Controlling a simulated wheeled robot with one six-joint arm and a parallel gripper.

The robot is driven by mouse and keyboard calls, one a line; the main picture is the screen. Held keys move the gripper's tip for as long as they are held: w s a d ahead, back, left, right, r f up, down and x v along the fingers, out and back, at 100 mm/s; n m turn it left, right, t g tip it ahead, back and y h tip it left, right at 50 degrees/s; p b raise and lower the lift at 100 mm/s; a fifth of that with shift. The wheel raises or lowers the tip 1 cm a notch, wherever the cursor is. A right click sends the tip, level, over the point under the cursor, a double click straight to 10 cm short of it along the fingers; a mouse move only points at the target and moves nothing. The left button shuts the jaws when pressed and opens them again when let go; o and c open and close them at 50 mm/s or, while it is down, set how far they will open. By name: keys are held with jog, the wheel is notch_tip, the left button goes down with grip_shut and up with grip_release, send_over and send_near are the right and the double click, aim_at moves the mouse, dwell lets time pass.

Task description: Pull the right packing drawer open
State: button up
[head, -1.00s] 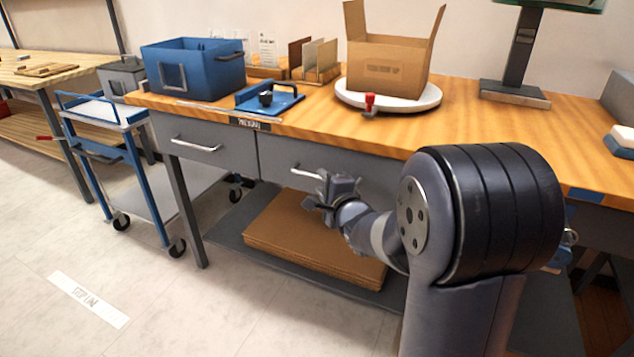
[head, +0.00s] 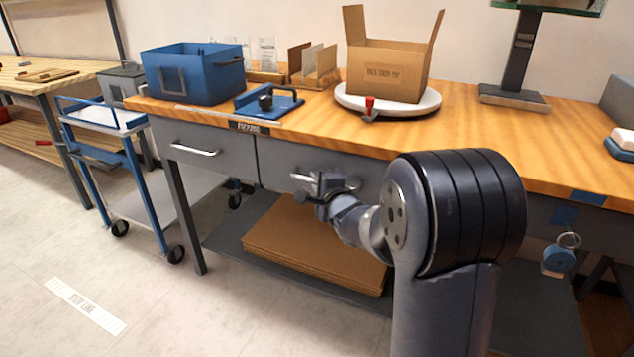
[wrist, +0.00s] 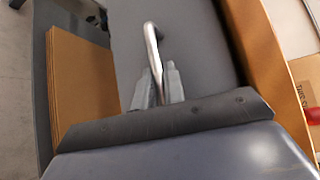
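The right packing drawer (head: 275,165) is a grey front under the wooden bench top, beside the left drawer. It looks flush with the bench front. Its pale metal bar handle (head: 302,177) is partly hidden by my gripper (head: 321,187). In the wrist view the handle (wrist: 151,42) runs between the two grey fingers of my gripper (wrist: 159,84). The fingers are close together on either side of the bar and look shut on it. The far end of the handle sticks out beyond the fingertips. My arm hides the right part of the drawer front.
The left drawer (head: 190,146) is shut. Flat cardboard (head: 310,245) lies on the lower shelf (head: 225,238) below the drawers. A blue cart (head: 135,165) stands at left. A carton (head: 388,70) sits on a white turntable (head: 425,102). Floor is clear in front.

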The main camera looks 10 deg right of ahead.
grip_shut()
jog(key=shift+s, duration=0.1)
